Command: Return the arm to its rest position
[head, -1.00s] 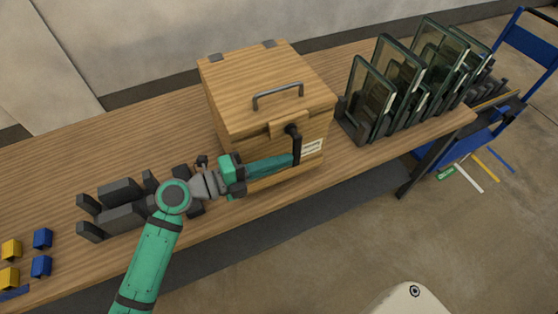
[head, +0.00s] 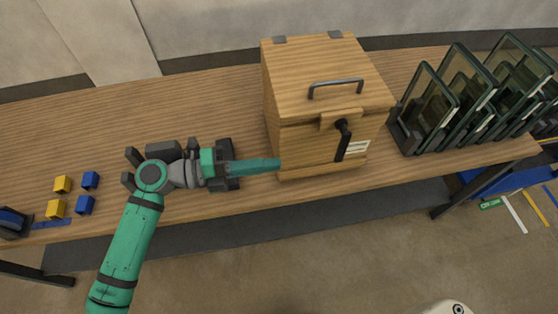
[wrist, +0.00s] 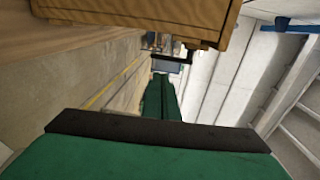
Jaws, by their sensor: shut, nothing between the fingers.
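My green arm reaches over the table's front edge in the head view. My gripper (head: 272,164) points right, with its long teal fingers shut and nothing between them. The fingertips overlap the lower left front corner of a wooden box (head: 325,90) in the picture; I cannot tell whether they touch it. The box lid is down, and its black latch lever (head: 343,140) hangs to the right of the fingertips, apart from them. In the wrist view, the shut fingers (wrist: 160,98) point away, with wood of the box (wrist: 145,12) along the top.
Glass panes stand in a dark rack (head: 412,138) right of the box. Dark holders sit behind my wrist on the wooden table (head: 60,130). Yellow and blue blocks (head: 88,180) lie at the left. The floor (head: 330,250) in front is clear near the table.

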